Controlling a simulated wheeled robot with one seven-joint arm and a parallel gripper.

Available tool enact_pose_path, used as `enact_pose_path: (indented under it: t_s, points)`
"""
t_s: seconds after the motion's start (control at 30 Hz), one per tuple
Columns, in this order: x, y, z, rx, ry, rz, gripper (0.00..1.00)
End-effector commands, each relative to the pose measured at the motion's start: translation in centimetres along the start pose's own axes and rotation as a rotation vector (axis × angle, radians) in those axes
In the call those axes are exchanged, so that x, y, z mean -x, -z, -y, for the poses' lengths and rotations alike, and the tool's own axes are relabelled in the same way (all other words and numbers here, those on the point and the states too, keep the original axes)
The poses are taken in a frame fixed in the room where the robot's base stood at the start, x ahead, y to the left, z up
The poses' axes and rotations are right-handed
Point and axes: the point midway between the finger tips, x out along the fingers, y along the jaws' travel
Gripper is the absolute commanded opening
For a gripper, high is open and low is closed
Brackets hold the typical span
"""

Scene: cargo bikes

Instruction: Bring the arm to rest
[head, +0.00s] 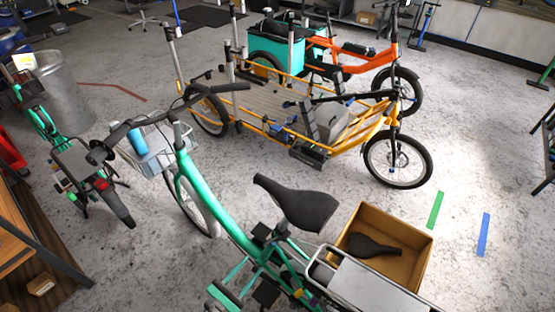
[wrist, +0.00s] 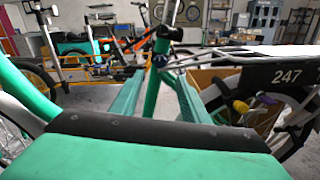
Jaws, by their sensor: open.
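My gripper (wrist: 157,98) is open, with its two green fingers spread in the wrist view and its green body filling the bottom. A green tube of the near bike stands upright in line with the gap between the fingers; I cannot tell how far beyond them it is. In the head view, I cannot clearly tell my gripper from the green bike parts at the bottom. The near green bike (head: 214,205) stands there with a black saddle (head: 296,203). Its rear wheel and a dark plate marked 247 (wrist: 286,76) are at the right in the wrist view.
An open cardboard box (head: 409,270) holding a black saddle stands right of the near bike. A yellow cargo bike (head: 285,139) and an orange one (head: 371,57) stand behind. Another green bike (head: 75,160) and a grey bin (head: 64,84) are left.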

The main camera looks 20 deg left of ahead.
Motion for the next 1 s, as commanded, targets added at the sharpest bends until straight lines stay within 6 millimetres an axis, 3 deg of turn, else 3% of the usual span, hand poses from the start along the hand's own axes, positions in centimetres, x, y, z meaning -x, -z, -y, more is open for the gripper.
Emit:
enact_pose_path:
  t_s: [0.17, 0.27, 0.37, 0.5, 0.63, 0.83, 1.0]
  points:
    - [0.0, 0.3, 0.5, -0.007, 0.004, -0.013, 0.42]
    - [0.0, 1.6, 2.5, -0.050, 0.022, -0.077, 0.42]
    - [0.4, 3.9, 6.1, -0.147, 0.062, -0.197, 0.42]
    - [2.4, 7.0, 11.7, -0.369, 0.144, -0.397, 0.42]
    - [5.2, 8.3, 15.6, -0.618, 0.232, -0.548, 0.42]
    - [9.6, 7.1, 19.4, -1.052, 0.371, -0.702, 0.42]
    - [12.6, 2.9, 20.9, -1.461, 0.470, -0.753, 0.42]
